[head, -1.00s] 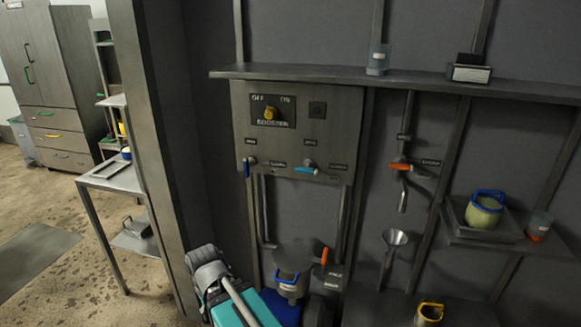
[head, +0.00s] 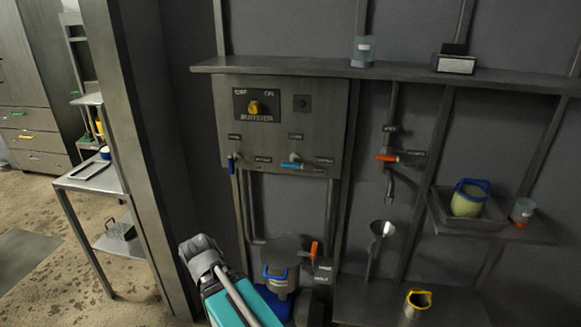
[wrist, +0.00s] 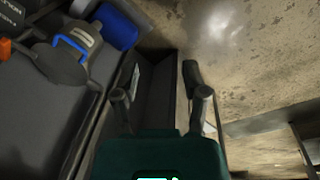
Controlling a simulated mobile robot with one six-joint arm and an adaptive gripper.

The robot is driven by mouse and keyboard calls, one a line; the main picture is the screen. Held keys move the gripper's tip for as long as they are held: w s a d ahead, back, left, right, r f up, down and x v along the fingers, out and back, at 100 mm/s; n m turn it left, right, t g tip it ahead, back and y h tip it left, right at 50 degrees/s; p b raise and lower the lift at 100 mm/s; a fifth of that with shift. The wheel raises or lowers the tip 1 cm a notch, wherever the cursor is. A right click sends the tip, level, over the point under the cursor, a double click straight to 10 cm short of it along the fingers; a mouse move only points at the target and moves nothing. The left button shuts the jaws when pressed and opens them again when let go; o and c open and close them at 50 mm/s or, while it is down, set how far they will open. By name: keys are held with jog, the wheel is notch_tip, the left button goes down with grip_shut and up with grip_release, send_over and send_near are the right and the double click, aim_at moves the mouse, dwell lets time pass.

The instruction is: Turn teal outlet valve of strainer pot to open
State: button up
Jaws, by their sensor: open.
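A valve with a teal handle (head: 293,165) is on the grey wall panel in the head view, below the yellow knob. Its handle lies about level, pointing right. A valve with a blue handle (head: 232,165) hangs upright to its left. A round grey pot (head: 280,249) with a blue-handled jug below it stands under the panel; part of this also shows in the wrist view (wrist: 60,65). I cannot read which valve label names the strainer pot. My gripper (wrist: 160,83) is open and empty in the wrist view, to the right of the pot and apart from it.
A shelf (head: 400,75) runs above the panel. To the right are an orange-handled valve (head: 387,157), a funnel (head: 383,229) and a side tray (head: 463,218). Another orange handle (head: 313,250) is beside the pot. A grey post (head: 150,150) and side table (head: 95,180) stand left.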

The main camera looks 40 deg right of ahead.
jog(key=w+d+r+t+h, duration=0.1)
jog(key=w+d+r+h, duration=0.1)
jog(key=d, duration=0.3)
jog(key=w+d+r+h, duration=0.1)
jog(key=w+d+h, duration=0.15)
jog(key=d, duration=0.25)
jog(key=n+t+h+p, duration=0.2)
jog(key=n+t+h, duration=0.2)
jog(key=h, duration=0.7)
send_near(291, 167)
jog(key=shift+v, duration=1.35)
jog(key=shift+d+f, duration=0.1)
jog(key=x, duration=1.3)
jog(key=shift+w+d, duration=0.1)
jog(key=shift+d, duration=0.2)
